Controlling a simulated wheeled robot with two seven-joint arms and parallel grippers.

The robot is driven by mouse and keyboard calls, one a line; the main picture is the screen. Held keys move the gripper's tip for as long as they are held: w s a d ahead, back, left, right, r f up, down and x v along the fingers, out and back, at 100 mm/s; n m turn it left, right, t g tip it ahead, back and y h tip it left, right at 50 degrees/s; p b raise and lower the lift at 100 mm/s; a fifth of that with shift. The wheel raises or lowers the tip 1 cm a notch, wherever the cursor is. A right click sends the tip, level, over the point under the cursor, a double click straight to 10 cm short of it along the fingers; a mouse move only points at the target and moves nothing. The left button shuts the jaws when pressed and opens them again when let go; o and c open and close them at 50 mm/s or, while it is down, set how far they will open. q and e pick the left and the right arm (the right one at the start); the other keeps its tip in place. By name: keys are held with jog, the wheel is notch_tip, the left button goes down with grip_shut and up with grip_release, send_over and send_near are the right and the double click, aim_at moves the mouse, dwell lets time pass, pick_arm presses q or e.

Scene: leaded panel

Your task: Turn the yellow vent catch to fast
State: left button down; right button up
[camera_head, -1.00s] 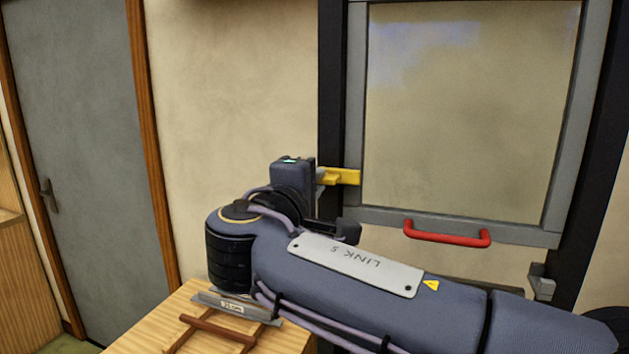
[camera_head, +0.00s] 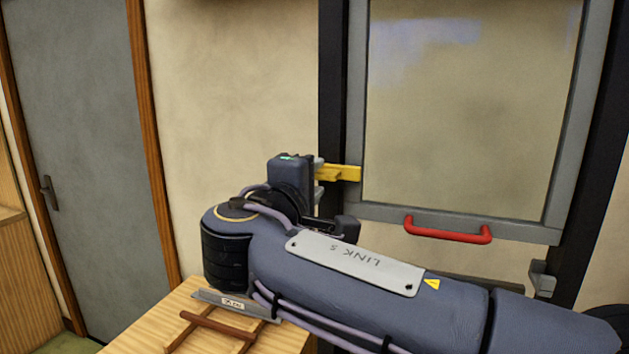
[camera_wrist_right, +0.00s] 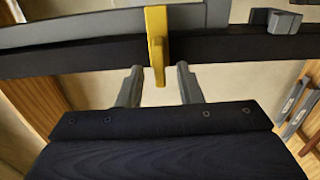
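The yellow vent catch (camera_head: 341,173) sits at the lower left corner of the grey-framed window panel (camera_head: 353,110), across its edge and the dark post. My right gripper (camera_head: 318,181) is beside the catch at its left end. In the right wrist view the yellow catch (camera_wrist_right: 157,45) reaches between the two grey fingertips (camera_wrist_right: 159,72). Gaps show on both sides of the catch, so the gripper is open around it and not closed on it. My left gripper is not in view.
A red handle (camera_head: 447,231) is on the panel's bottom rail. A grey bracket (camera_head: 541,279) is on the right post. A wooden table (camera_head: 140,325) with a rack and a level (camera_head: 236,304) lies below my right arm. A grey door (camera_head: 80,150) is at the left.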

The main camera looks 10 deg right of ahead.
jog(key=b+v, duration=0.2)
jog(key=v, duration=0.5)
jog(key=s+d+f+m+g+y, duration=0.2)
jog(key=d+f+g+y, duration=0.15)
jog(key=d+f, duration=0.6)
jog(key=s+d+f+m+g+y, duration=0.1)
jog(key=s+d+f+g+y, duration=0.2)
jog(key=d+f, duration=0.7)
jog(key=s+a+f+m+g+y, duration=0.1)
jog(key=s+a+f+m+y, duration=0.2)
jog(key=s+f, duration=0.4)
jog(key=s+a+f+m+g+y, duration=0.1)
jog(key=s+a+f+m+y, duration=0.3)
jog(key=s+f+m, duration=0.3)
notch_tip(320, 180, down, 3)
jog(key=shift+s+a+f+g, duration=0.1)
jog(key=shift+s+a+g, duration=0.3)
jog(key=shift+s, duration=0.35)
